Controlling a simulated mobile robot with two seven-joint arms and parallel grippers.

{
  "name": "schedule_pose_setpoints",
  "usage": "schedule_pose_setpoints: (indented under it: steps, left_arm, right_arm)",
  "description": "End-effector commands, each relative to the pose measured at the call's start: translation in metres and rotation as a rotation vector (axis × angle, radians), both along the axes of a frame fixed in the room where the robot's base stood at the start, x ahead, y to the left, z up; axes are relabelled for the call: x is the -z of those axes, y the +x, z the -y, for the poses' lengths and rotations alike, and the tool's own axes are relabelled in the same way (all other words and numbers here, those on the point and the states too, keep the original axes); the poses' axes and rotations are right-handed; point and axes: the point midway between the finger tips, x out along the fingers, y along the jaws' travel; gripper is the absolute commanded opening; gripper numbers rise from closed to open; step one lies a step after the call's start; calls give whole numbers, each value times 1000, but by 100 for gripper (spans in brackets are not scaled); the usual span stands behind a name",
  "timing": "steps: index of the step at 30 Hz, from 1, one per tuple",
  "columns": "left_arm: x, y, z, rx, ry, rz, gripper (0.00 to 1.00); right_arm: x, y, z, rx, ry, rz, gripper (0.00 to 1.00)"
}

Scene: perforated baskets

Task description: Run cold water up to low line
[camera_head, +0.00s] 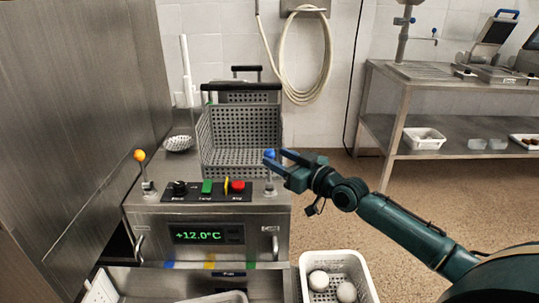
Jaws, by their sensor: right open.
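A steel machine (150,222) carries a display (207,235) reading +12.0°C in green. On its top right is a lever with a blue knob (270,154); on its top left is a lever with an orange knob (140,155). My right gripper (277,160) is open, its fingertips at the blue knob; I cannot tell if they touch it. An open drawer or basin (150,281) shows below the machine, cut off by the frame. No water or low line can be made out. My left gripper is not in view.
A control panel has a black knob (179,188), green button (207,187) and red button (238,186). A perforated basket (240,158) stands behind. A white crate (312,264) with white round items is at the front. A steel table (405,78) is at right; floor between is clear.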

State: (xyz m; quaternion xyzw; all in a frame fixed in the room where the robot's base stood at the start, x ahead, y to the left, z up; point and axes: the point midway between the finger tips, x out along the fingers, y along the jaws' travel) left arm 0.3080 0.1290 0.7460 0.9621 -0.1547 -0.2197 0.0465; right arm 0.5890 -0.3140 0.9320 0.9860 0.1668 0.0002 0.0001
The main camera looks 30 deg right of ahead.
Motion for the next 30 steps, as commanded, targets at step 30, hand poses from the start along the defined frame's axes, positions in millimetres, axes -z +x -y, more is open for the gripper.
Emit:
schedule_pose_setpoints:
  steps: [30]
  left_arm:
    - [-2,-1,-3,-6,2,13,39]
  right_arm:
    - [0,38,-14,-1,0,0,20]
